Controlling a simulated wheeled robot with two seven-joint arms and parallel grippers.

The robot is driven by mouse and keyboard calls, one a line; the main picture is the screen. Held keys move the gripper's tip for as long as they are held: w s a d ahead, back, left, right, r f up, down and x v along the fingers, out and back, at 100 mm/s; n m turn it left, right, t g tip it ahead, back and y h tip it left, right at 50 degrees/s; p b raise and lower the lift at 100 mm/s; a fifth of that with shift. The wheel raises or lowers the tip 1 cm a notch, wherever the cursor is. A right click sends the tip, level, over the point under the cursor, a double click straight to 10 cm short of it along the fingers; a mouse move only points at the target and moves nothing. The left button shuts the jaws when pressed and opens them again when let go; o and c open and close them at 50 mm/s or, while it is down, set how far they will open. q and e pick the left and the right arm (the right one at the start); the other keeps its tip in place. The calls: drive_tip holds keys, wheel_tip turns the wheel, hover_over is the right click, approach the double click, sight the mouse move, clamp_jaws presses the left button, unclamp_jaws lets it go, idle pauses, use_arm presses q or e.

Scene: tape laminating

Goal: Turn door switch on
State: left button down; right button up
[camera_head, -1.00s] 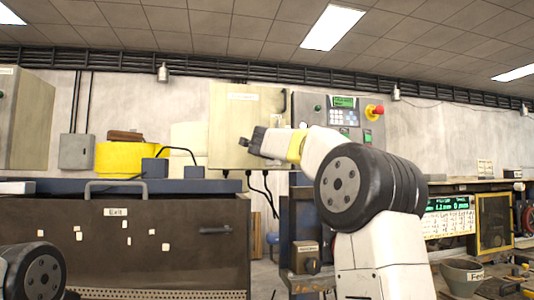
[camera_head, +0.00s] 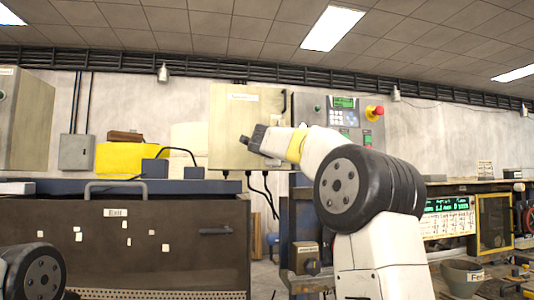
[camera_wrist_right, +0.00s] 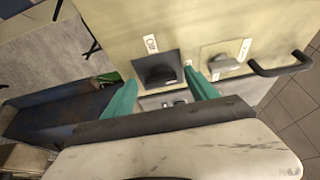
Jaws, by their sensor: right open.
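A beige cabinet (camera_head: 230,105) hangs on the wall in the head view. My right gripper (camera_head: 256,138) is in front of its lower part, and my arm hides some of the cabinet. In the right wrist view, my right gripper (camera_wrist_right: 160,88) is open, with its teal fingers pointing at the cabinet face. A dark rotary switch (camera_wrist_right: 158,74) on a square plate shows between and beyond the fingertips. A second switch (camera_wrist_right: 222,64), with a grey knob on a light plate, sits to its right. I cannot tell which is the door switch. My left gripper is out of view.
A black handle (camera_wrist_right: 284,66) sticks out of the cabinet right of the switches. A control panel (camera_head: 338,118) with a red button (camera_head: 374,111) adjoins the cabinet. Cables (camera_head: 268,190) hang below it. A brown machine (camera_head: 160,245) stands at the left.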

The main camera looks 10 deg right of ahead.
drive_tip(key=v, duration=0.7)
drive_tip(key=shift+s, duration=0.4)
drive_tip(key=shift+a+r, duration=0.1)
drive_tip(key=shift+a, duration=0.05)
drive_tip(key=s+a+f+n+t+y, duration=0.2)
drive_tip(key=s+a+n+y, duration=0.55)
drive_tip(key=n, duration=0.45)
drive_tip(key=s+a+f+n+g+y, duration=0.2)
drive_tip(key=s+f+n+g+y, duration=0.2)
drive_tip(key=s+f+n, duration=0.5)
drive_tip(key=s+d+f+g+h, duration=0.1)
drive_tip(key=s+f+g, duration=0.2)
drive_tip(key=s+f, duration=0.3)
drive_tip(key=s+d+f+n+g+h, duration=0.1)
drive_tip(key=s+d+f+g, duration=0.1)
drive_tip(key=s+f, duration=0.5)
drive_tip(key=s+d+f+g+h, duration=0.1)
drive_tip(key=s+f, duration=0.6)
drive_tip(key=f, duration=0.8)
drive_tip(key=d+g, duration=0.1)
drive_tip(key=g, duration=0.1)
drive_tip(key=shift+d+f+n+g, duration=0.25)
drive_tip(key=shift+f+n+g, duration=0.05)
drive_tip(key=shift+n, duration=0.1)
drive_tip(key=shift+s, duration=0.1)
